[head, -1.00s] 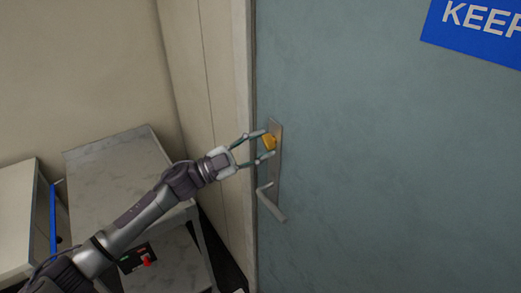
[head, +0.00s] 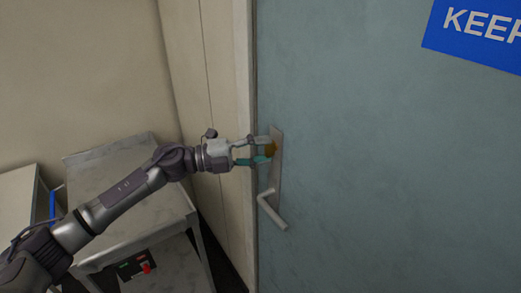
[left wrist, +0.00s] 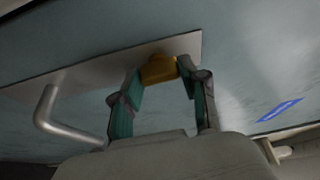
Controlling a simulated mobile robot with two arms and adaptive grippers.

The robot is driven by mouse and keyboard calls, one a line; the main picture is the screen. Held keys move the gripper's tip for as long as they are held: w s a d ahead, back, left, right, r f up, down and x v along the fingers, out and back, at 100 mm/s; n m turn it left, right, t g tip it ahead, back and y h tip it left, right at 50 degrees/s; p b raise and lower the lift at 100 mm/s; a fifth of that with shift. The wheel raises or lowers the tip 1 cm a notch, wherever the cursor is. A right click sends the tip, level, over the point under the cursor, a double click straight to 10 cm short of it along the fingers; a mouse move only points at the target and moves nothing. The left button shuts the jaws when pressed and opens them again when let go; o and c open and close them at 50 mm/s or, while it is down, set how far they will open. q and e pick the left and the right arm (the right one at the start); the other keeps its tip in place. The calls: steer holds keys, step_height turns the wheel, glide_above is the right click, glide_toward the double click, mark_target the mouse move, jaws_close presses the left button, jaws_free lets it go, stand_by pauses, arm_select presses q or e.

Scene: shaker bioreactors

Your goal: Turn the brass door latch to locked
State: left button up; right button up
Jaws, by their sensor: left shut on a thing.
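The brass latch (head: 271,148) sits on the upper part of a metal plate (head: 277,176) on the grey-blue door (head: 390,160). My left gripper (head: 267,150) is at the latch, shut on it, and its fingers hide part of it in the head view. In the left wrist view the latch (left wrist: 159,69) lies between the two teal fingertips (left wrist: 160,77). Its exact turn angle is hard to tell. My right gripper is not in view.
A lever handle (head: 271,210) sticks out from the plate below the latch. A grey metal cart (head: 120,180) stands left of the door, with a small panel bearing a red knob (head: 146,268) on its lower level. A blue sign (head: 475,32) hangs on the door.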

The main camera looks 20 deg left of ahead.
arm_select(q)
steer(key=shift+m, duration=0.3)
stand_by(0.4)
steer(key=o, duration=1.1)
steer(key=shift+o, duration=0.2)
steer(key=v, duration=1.2)
steer(key=shift+r, duration=0.15)
